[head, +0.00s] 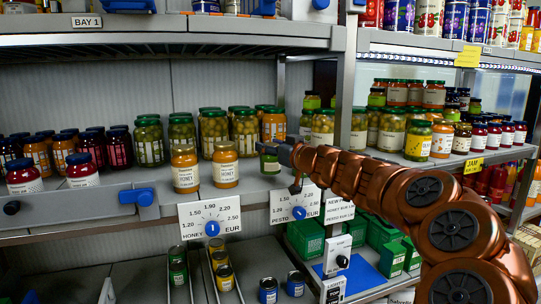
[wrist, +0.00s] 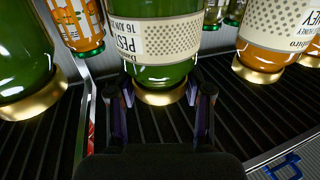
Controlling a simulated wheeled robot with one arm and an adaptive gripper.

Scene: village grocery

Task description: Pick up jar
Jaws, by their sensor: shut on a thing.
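A green pesto jar (wrist: 160,75) with a gold cap and a cream label stands between the two fingers of my gripper (wrist: 158,92) in the wrist view, where labels read upside down. My gripper is shut on this jar. In the head view, my gripper (head: 287,154) is at the front of the middle shelf, with the small green pesto jar (head: 270,164) at its left end. The gripper and arm hide part of it. I cannot tell whether the jar touches the shelf.
Two honey jars (head: 225,167) stand to the left on the shelf. Pickle jars (head: 213,130) stand behind. In the wrist view, a green jar (wrist: 25,55) is at left and a honey jar (wrist: 265,50) at right. A shelf post (head: 343,110) rises near my arm; the upper shelf (head: 200,40) is overhead.

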